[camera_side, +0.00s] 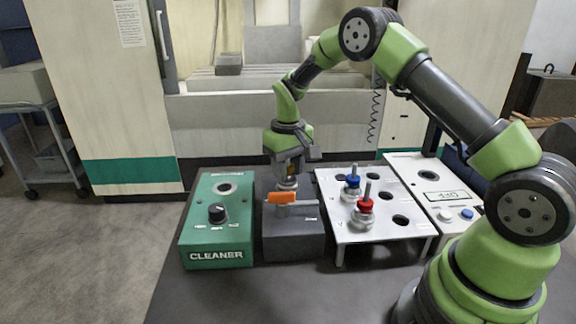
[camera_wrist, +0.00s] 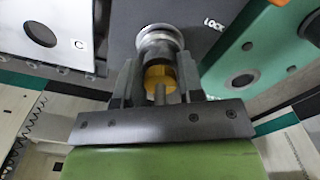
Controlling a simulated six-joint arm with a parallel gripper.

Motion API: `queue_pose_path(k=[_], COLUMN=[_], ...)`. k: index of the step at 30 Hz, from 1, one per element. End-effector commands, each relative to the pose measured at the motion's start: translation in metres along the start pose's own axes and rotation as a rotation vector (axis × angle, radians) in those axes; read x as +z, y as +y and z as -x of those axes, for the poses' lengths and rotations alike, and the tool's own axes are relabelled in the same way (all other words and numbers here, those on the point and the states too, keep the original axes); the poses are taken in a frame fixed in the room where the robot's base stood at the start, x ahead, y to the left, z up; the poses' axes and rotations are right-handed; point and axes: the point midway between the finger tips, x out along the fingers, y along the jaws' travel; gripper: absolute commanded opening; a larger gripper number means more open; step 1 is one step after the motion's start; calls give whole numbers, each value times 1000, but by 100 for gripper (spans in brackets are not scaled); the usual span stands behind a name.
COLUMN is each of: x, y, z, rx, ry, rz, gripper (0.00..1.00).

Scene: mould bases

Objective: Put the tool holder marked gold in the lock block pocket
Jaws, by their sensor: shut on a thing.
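The tool holder marked gold is between the fingers of my gripper (camera_side: 289,170), which is shut on it. In the wrist view its gold band (camera_wrist: 160,77) sits between the two fingers, with its silver flange (camera_wrist: 160,42) beyond them. The dark grey lock block (camera_side: 293,242) is below, with an orange lever (camera_side: 282,198) on top. In the side view the holder is over the back part of the block, behind the lever, roughly upright. The pocket is hidden, so I cannot tell whether the holder's lower end is in it.
The green cleaner box (camera_side: 217,232) stands close on the left, with a black knob. On the right, a white rack (camera_side: 385,235) carries a blue-marked holder (camera_side: 352,184) and a red-marked holder (camera_side: 364,213). A white panel (camera_side: 425,172) with a display and buttons stands farther right.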

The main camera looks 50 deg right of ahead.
Motion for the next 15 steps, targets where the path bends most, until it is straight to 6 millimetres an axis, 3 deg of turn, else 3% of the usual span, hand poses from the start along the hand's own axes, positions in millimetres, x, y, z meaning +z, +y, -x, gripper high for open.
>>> queue_pose_path(k=[2,3,6,15], x=[0,0,0,0], y=[0,0,0,0], z=[1,1,1,2], rx=[0,0,0,0], ry=[2,2,2,0], rz=[0,0,0,0], gripper=[0,42,65,65])
